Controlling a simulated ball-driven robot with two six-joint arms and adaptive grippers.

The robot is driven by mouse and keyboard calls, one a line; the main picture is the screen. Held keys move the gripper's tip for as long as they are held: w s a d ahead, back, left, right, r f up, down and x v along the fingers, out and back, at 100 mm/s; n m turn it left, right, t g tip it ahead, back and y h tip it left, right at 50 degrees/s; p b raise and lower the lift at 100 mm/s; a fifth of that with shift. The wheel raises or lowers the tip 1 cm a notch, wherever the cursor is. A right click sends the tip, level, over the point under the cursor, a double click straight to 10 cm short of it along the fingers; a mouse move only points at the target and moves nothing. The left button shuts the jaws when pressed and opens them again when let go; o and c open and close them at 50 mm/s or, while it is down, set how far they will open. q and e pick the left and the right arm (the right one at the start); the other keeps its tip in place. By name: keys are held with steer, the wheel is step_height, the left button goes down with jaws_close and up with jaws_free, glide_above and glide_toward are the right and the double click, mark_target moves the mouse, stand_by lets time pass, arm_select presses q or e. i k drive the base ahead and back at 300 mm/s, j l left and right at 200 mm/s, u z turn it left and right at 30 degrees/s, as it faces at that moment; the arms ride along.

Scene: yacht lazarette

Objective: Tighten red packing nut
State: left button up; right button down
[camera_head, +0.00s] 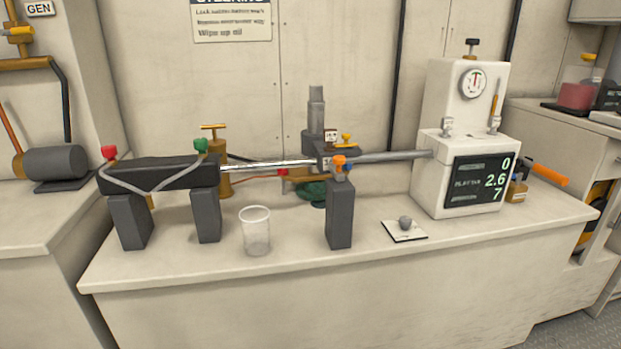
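A steering ram with a dark cylinder (160,173) and a bright rod (265,166) lies across the white bench on dark grey supports. A red fitting (109,152) sits on the cylinder's left end and a green fitting (201,146) on its right end. A small red part (282,174) shows just below the rod, near its right end. I cannot tell which red part is the packing nut. An orange knob (339,162) sits at the rod-end block. Neither of my grippers is in view.
A clear cup (256,232) stands on the bench front. A white pad with a grey knob (405,223) lies right of the right support. A white gauge unit (462,150) with a dark display stands at the right. The bench's front left is clear.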

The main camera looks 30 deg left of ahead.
mark_target(282, 172)
steer(key=i+l+u, duration=0.1)
steer(key=i, duration=0.35)
steer(key=i+l, duration=0.3)
steer(key=i, duration=0.15)
steer(key=i+l+u, duration=0.15)
steer(key=i, duration=0.3)
steer(key=l, duration=0.1)
